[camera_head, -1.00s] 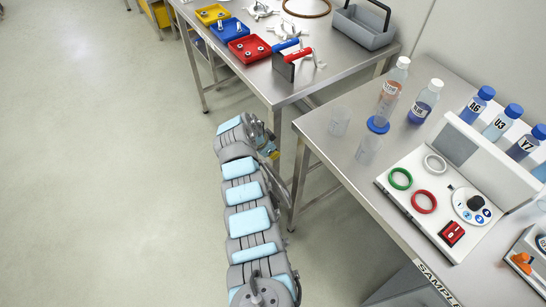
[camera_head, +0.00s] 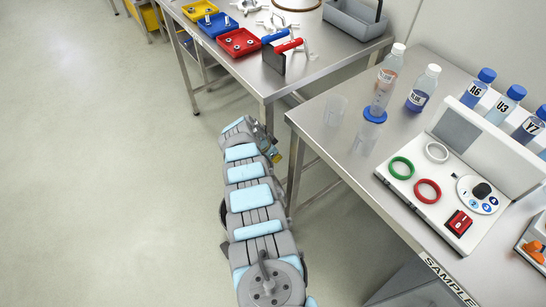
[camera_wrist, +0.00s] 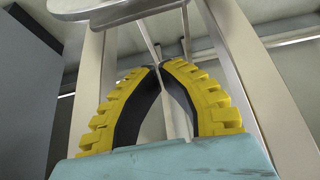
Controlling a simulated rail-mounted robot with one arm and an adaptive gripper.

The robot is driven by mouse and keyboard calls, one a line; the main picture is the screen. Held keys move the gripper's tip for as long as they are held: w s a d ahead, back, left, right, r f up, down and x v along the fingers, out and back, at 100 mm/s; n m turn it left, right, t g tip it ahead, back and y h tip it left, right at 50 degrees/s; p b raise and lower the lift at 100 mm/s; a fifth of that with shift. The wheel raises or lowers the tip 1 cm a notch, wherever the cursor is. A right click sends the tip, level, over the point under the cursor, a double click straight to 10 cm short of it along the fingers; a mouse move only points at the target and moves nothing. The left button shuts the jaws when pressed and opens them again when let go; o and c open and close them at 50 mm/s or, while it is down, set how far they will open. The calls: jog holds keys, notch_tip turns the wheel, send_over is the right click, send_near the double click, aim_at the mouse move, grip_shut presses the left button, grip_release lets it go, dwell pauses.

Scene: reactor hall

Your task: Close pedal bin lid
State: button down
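My arm reaches away from me in the head view, down beside the tables. My gripper (camera_head: 274,154) is small there, low near the legs of the right table. In the wrist view the two yellow ribbed fingers of my gripper (camera_wrist: 159,68) come together at their tips, with nothing visible between them. No pedal bin or lid can be clearly made out. A grey box-like body (camera_head: 416,291) shows partly under the right table at the bottom edge; I cannot tell whether it is the bin.
The right table (camera_head: 400,147) carries bottles, beakers and a panel with coloured rings. The back table (camera_head: 325,55) holds coloured trays and a grey toolbox (camera_head: 357,20). Table legs stand close to my gripper. The floor (camera_head: 100,180) on the left is clear.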

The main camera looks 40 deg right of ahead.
jog(key=shift+w+a+f+p, duration=0.1)
jog(key=shift+a+f+p, duration=0.25)
jog(key=shift+a+p, duration=0.35)
jog(key=shift+a+f, duration=0.2)
jog(key=shift+a, duration=0.3)
jog(key=shift+a+f, duration=0.15)
jog(key=shift+a, duration=0.35)
jog(key=shift+w+a, duration=0.1)
jog(key=shift+w, duration=0.05)
jog(key=shift+a, duration=0.15)
